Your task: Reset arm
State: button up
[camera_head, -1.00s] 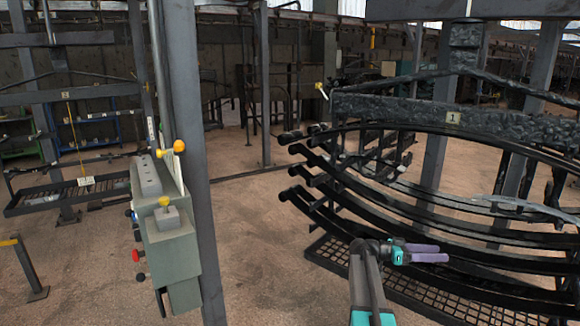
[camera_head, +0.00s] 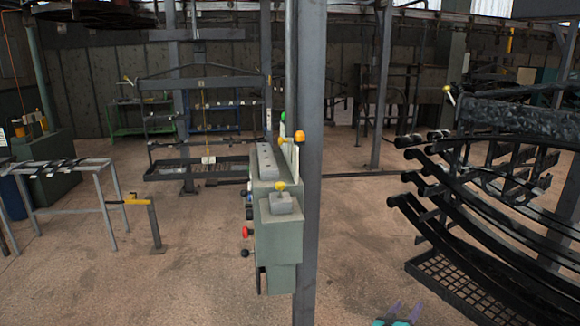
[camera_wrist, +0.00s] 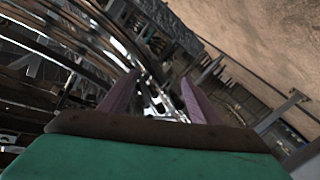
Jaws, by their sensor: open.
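My gripper (camera_head: 405,312) shows at the bottom edge of the head view, right of centre. Only its purple fingers and a bit of teal body are in the frame. In the wrist view my gripper (camera_wrist: 158,95) has its two purple fingers apart, with nothing held between them. The rest of my arm is out of the head view.
A rack of curved black leaf springs (camera_head: 470,190) stands at the right over a mesh tray (camera_head: 450,285). A grey post (camera_head: 309,180) carries a control box (camera_head: 278,240). A grey table (camera_head: 75,165) stands at left. Floor between post and rack is clear.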

jog(key=s+a+f+n+y, duration=0.3)
jog(key=a+f+n+y, duration=0.35)
jog(key=a+f, duration=0.85)
jog(key=s+a+f+g+y, duration=0.2)
jog(key=s+a+f+y, duration=0.1)
jog(key=s+a+f, duration=0.3)
jog(key=s+a+f+g+y, duration=0.25)
jog(key=s+a+y, duration=0.2)
jog(key=a, duration=0.35)
jog(key=s+a+f+g, duration=0.1)
jog(key=s+f+g, duration=0.2)
jog(key=s, duration=0.6)
jog(key=s+a+f+g, duration=0.2)
jog(key=s+f+g, duration=0.15)
jog(key=s, duration=0.65)
jog(key=s+d+r+m+g, duration=0.1)
jog(key=s+d+r+g, duration=0.1)
jog(key=s, duration=0.6)
jog(key=s+d+r+m+g+h, duration=0.1)
jog(key=s+r+m+g, duration=0.1)
jog(key=s+g, duration=0.3)
jog(key=s, duration=0.2)
jog(key=shift+s+d+h+b, duration=0.3)
jog(key=shift+s+d+b, duration=0.05)
jog(key=shift+d, duration=0.05)
